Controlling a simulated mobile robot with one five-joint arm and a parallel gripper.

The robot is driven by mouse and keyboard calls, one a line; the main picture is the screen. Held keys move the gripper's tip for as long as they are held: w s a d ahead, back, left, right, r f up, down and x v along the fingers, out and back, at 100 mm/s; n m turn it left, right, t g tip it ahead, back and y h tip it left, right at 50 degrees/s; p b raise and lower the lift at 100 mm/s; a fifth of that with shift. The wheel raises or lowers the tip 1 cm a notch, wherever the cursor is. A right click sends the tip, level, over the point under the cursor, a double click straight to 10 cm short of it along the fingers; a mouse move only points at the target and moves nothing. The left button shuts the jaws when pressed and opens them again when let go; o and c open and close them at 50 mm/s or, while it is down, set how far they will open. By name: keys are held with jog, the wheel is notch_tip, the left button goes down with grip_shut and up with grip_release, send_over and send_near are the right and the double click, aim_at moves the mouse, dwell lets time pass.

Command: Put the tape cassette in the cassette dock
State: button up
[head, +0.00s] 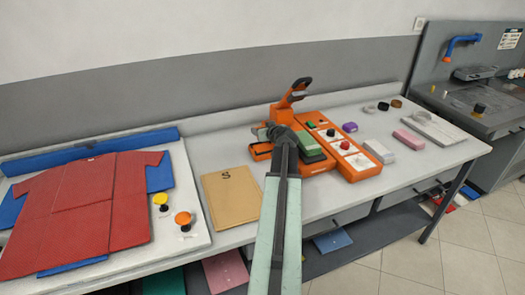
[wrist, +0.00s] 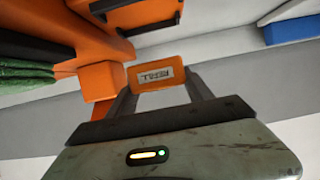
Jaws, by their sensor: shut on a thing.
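My gripper (wrist: 165,94) is shut on a small orange block with a pale printed label, taken to be the tape cassette (wrist: 160,86); the lettering appears upside down. In the head view my gripper (head: 275,131) is over the back left part of the orange machine (head: 356,174), and my arm hides the cassette. In the wrist view the machine's orange body (wrist: 100,72) is close beside the cassette on the left. I cannot tell whether they touch. The cassette dock cannot be picked out for certain; an orange part with a dark recess shows at the top of the wrist view.
An orange lever (head: 298,88) stands raised behind my gripper. A pink block (head: 408,139) and other small items lie to the right. The counter's front right is clear.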

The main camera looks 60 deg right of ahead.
aim_at(263, 149)
notch_tip(263, 149, down, 7)
jog(key=b, duration=0.5)
jog(key=shift+r, duration=0.3)
jog(key=shift+a+f+b, duration=0.1)
jog(key=shift+f+b, duration=0.25)
jog(key=shift+f, duration=0.05)
jog(key=o, duration=1.4)
jog(key=shift+s, duration=0.1)
jog(key=shift+c, duration=0.2)
jog(key=shift+r+p, duration=0.55)
jog(key=shift+p, duration=0.1)
jog(key=p+v, duration=0.4)
jog(key=v, duration=0.7)
jog(key=shift+s+a, duration=0.25)
jog(key=shift+s, duration=0.05)
